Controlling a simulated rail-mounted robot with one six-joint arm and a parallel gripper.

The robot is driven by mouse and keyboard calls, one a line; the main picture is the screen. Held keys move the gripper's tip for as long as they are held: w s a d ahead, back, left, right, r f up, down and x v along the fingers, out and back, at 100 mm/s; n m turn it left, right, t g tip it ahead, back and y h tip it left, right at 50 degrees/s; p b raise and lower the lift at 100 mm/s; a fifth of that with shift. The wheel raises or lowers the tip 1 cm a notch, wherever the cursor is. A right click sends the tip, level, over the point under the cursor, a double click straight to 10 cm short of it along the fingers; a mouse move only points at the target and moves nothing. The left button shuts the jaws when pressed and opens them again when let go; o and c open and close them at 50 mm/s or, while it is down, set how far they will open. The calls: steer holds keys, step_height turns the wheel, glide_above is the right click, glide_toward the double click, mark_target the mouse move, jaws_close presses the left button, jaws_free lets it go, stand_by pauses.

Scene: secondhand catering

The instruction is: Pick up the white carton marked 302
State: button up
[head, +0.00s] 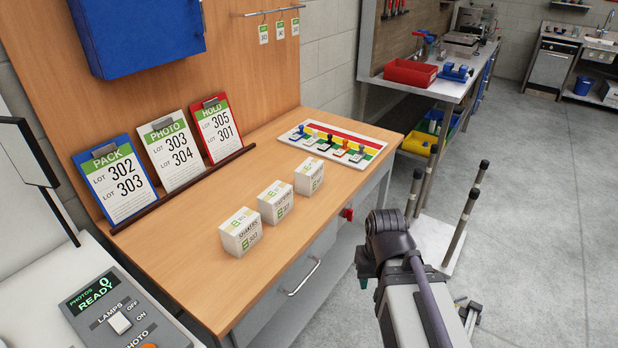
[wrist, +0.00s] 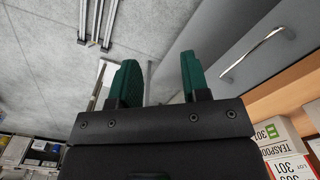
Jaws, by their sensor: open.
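Three small white cartons with green marks stand apart in a row on the wooden bench in the head view: a near left one (head: 240,232), a middle one (head: 275,202) and a far right one (head: 309,176). Their printed numbers are too small for me to read surely there, so I cannot tell which is 302. The wrist view shows a carton marked 301 and "TEASPOO" (wrist: 278,135) at its right edge. My gripper (wrist: 160,78) has two green fingers, open with nothing between them. In the head view my arm is right of the bench, over the floor; the fingers are not clear there.
Clipboards PACK (head: 115,180), PHOTO (head: 172,150) and HOLD (head: 215,130) lean behind the cartons; PACK lists 302 and 303. A stamp board (head: 340,142) lies at the bench's far end. A control box (head: 125,315) stands front left. Bench space before the cartons is clear.

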steer(key=o, duration=0.9)
steer(key=shift+r, duration=0.1)
